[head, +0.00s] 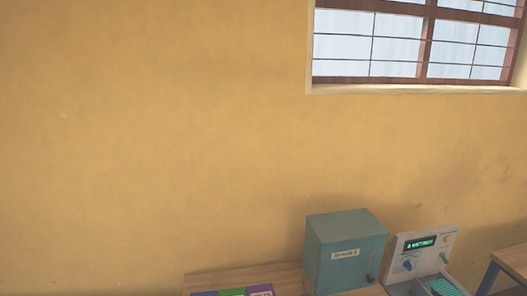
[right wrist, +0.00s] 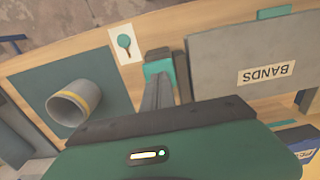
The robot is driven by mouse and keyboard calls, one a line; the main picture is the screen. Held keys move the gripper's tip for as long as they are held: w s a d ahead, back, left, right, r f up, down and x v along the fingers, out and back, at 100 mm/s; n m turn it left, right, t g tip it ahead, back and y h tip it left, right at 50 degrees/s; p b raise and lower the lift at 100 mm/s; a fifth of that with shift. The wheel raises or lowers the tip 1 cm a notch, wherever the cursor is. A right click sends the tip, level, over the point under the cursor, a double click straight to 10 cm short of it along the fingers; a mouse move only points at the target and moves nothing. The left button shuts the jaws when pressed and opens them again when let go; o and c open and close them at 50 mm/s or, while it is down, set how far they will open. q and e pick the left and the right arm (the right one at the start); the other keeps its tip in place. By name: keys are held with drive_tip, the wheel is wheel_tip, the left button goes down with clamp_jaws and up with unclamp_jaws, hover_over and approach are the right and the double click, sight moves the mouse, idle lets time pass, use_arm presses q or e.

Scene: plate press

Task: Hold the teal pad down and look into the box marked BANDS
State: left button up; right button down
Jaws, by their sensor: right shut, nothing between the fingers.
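In the right wrist view, my right gripper (right wrist: 160,84) is shut and empty, its grey fingers reaching out over the table. A small teal block (right wrist: 154,68), which looks like the teal pad, is at the fingertips; I cannot tell whether they press on it. A grey box (right wrist: 222,62) with an upside-down BANDS label (right wrist: 267,73) is just right of the fingers, with a teal tab (right wrist: 272,12) at its far edge. I do not see inside it. Neither gripper shows in the head view.
A card with a teal drawing (right wrist: 124,43) lies left of the fingers. A grey cup with a yellow band (right wrist: 73,102) lies on a dark mat (right wrist: 40,75). In the head view, a teal cabinet (head: 345,250) stands beside a device with a lit display (head: 420,245).

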drive_tip(key=shift+f+b, duration=1.05)
drive_tip(key=shift+f, duration=0.7)
drive_tip(key=shift+s, duration=0.1)
idle(2.5)
drive_tip(key=shift+r+p, duration=3.3)
drive_tip(key=shift+r, duration=1.3)
